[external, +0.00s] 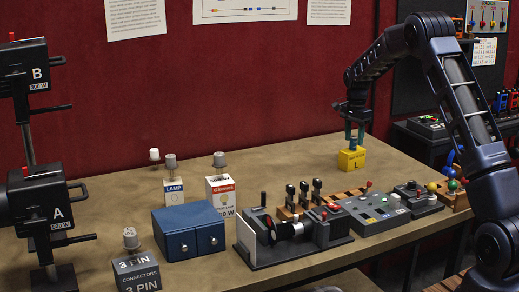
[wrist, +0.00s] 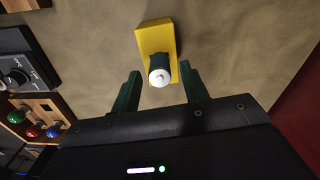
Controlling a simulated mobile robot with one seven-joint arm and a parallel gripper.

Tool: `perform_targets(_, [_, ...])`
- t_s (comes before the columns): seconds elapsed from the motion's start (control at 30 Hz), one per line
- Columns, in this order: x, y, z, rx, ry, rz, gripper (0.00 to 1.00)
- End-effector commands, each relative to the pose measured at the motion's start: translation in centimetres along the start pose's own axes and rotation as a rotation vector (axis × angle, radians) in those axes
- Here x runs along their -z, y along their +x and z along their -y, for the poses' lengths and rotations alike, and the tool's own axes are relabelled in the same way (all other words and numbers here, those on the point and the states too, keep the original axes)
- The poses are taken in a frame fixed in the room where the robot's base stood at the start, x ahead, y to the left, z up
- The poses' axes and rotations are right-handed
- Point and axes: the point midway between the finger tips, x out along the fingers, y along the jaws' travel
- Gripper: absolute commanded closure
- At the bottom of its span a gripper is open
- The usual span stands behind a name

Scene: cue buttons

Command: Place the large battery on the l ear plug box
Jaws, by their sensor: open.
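The yellow ear plug box marked L (external: 352,159) stands on the table at the right, and it also shows in the wrist view (wrist: 150,36). A dark battery with a pale end (wrist: 159,72) appears to stand upright on the box in the wrist view. In the external view the battery is mostly hidden by the fingers. My gripper (external: 354,130) is right above the box, pointing down. Its two green fingers are open, one on each side of the battery, with a visible gap on both sides.
A row of control boxes with levers and knobs (external: 370,215) lies in front of the box. A blue drawer unit (external: 188,232), lamp cartons (external: 220,195) and a 3 PIN box (external: 137,272) stand further left. The table behind and left of the yellow box is clear.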

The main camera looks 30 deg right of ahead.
Motion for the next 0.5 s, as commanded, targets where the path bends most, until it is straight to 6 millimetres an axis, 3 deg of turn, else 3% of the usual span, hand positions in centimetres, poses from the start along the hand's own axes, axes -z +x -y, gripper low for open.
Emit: perform_targets(0.5, [0.0,-9.2,0.0,0.003,-0.001,-0.001,0.55])
